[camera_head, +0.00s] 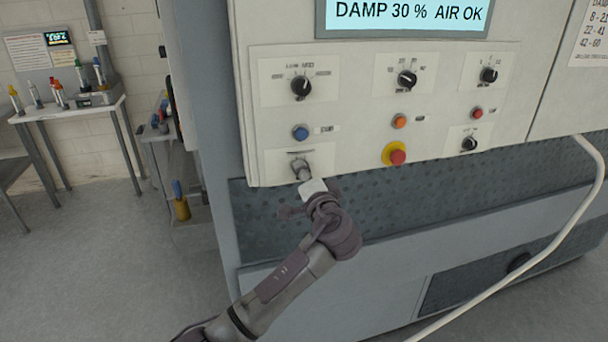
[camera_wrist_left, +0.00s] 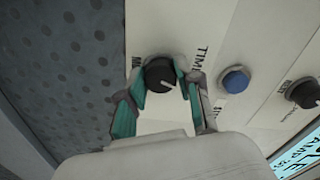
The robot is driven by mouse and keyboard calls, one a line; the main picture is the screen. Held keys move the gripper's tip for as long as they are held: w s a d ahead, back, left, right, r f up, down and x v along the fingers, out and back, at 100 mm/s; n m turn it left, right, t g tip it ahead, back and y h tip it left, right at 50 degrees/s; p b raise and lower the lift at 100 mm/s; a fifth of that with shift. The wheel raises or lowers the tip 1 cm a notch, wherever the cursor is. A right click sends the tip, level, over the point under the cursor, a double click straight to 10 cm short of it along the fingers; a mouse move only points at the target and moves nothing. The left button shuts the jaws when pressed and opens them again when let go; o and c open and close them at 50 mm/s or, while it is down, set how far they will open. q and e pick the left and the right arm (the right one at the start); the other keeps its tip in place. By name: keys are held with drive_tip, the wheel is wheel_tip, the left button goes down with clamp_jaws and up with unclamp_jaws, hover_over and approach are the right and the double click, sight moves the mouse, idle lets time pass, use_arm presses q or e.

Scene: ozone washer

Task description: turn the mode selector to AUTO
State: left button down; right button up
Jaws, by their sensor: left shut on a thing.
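A black round knob (camera_wrist_left: 160,75) with a pale pointer mark sits between my left gripper's teal-padded fingers (camera_wrist_left: 158,97) in the left wrist view. The pointer faces lower right there. Lettering beside it reads partly "M" and "TIME"; I see no legible AUTO, so I cannot confirm it as the mode selector. In the head view my left gripper (camera_head: 303,173) is shut on this knob at the control panel's lower-left plate (camera_head: 327,159), and its fingers hide most of it. My right gripper is not in view.
A blue button (camera_head: 300,133) lies just above the held knob. Another knob (camera_head: 301,87) is above that. A red button on a yellow ring (camera_head: 397,157) is to the right. A pale hose (camera_head: 563,235) hangs at right. A side table (camera_head: 85,107) stands at left.

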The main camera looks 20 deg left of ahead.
use_arm(q)
drive_tip(key=c, duration=0.8)
unclamp_jaws()
drive_tip(key=shift+o, duration=0.2)
drive_tip(key=v, duration=1.2)
drive_tip(key=shift+d+f, duration=0.1)
drive_tip(key=shift+f, duration=0.05)
